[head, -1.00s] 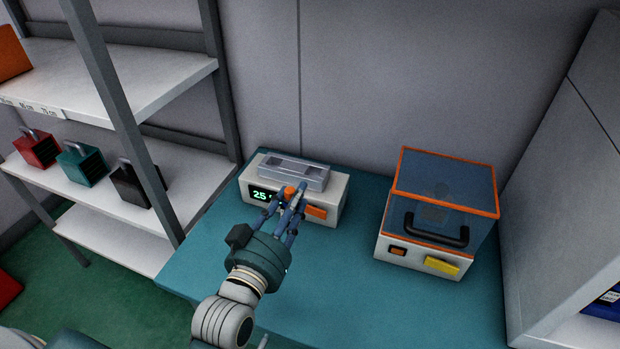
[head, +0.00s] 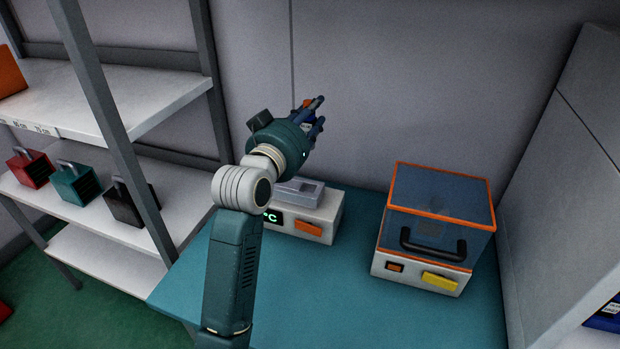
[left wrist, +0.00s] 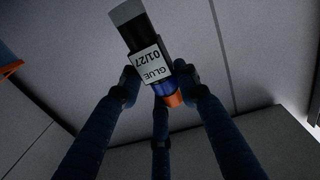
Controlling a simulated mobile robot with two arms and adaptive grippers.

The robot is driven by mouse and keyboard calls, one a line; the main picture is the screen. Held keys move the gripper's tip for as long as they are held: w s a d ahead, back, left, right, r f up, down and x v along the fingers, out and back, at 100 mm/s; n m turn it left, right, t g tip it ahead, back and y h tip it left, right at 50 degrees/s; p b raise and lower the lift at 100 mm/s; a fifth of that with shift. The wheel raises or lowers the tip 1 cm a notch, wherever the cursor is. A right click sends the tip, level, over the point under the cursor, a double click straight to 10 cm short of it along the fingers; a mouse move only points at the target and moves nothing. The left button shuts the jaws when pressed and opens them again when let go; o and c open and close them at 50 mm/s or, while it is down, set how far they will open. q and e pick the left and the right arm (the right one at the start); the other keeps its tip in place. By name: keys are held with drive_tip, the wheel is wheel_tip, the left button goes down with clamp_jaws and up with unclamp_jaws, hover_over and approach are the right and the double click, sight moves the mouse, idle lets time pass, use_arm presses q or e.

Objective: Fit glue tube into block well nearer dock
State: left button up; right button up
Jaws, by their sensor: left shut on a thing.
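My left gripper (head: 314,114) is shut on the glue tube (head: 307,122), raised in front of the back wall, above and behind the heater in the picture. In the left wrist view the glue tube (left wrist: 151,58) is tilted between the fingers (left wrist: 165,88). It has a dark end, a white label reading "GLUE 01/27", a blue band and an orange end. The grey block (head: 300,188) sits on the white heater (head: 323,222). My arm hides the block's left part, and its wells cannot be made out. My right gripper is out of view.
A clear-lidded box (head: 440,208) with orange edges and a black handle stands to the right on the teal table (head: 330,300). A shelf rack (head: 110,90) with several padlock-like blocks stands at left. A grey cabinet (head: 565,190) bounds the right side.

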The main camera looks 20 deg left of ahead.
use_arm(q)
drive_tip(key=shift+f+p, duration=0.3)
drive_tip(key=shift+f, duration=7.35)
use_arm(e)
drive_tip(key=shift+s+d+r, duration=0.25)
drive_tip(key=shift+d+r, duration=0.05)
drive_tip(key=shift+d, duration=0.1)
use_arm(q)
drive_tip(key=o, duration=1.2)
drive_tip(key=shift+f, duration=0.1)
